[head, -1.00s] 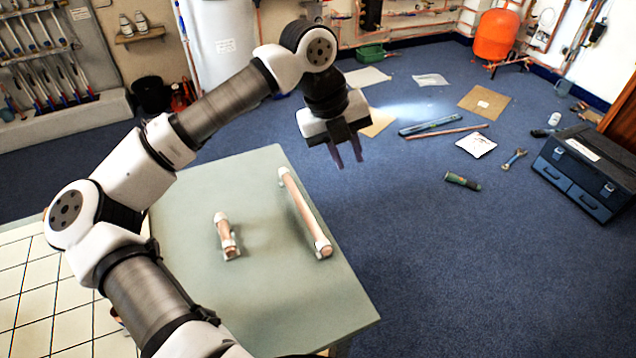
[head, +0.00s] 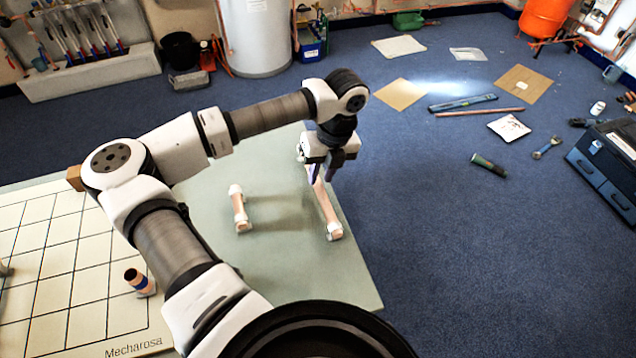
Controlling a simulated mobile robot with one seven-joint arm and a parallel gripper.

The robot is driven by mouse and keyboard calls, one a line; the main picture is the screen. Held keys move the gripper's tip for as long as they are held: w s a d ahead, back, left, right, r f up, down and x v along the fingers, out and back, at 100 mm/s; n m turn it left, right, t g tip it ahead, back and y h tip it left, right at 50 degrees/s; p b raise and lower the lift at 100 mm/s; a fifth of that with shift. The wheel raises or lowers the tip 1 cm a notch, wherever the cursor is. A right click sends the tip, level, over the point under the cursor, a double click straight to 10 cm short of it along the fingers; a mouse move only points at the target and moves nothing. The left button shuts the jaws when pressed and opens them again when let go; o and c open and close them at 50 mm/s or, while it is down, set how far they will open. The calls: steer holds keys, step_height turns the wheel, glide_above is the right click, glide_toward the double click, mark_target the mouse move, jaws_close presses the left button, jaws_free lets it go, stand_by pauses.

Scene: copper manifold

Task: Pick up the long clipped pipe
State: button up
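The long clipped pipe (head: 327,208) is a copper tube with pale clips at its ends. It lies along the right side of the grey-green table (head: 290,272). My gripper (head: 323,176) points down over the far half of this pipe and hides part of it. Its two dark fingers are apart, and the pipe shows close to them. I cannot tell whether they touch it or how high they are above the table. A short clipped pipe (head: 239,210) lies to the left, apart from my gripper.
Bare table surrounds the short pipe. Blue floor lies right of the table, with scattered tools and a blue toolbox (head: 606,165) farther off.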

mark_target(318, 182)
steer(key=shift+w+a+f+p, duration=0.1)
steer(key=shift+a+f+p, duration=0.15)
steer(key=shift+f+p, duration=0.7)
steer(key=shift+w+a+f+p, duration=0.1)
steer(key=shift+a+f+p, duration=0.1)
steer(key=shift+f, duration=1.35)
jaws_close()
steer(key=shift+r, duration=0.1)
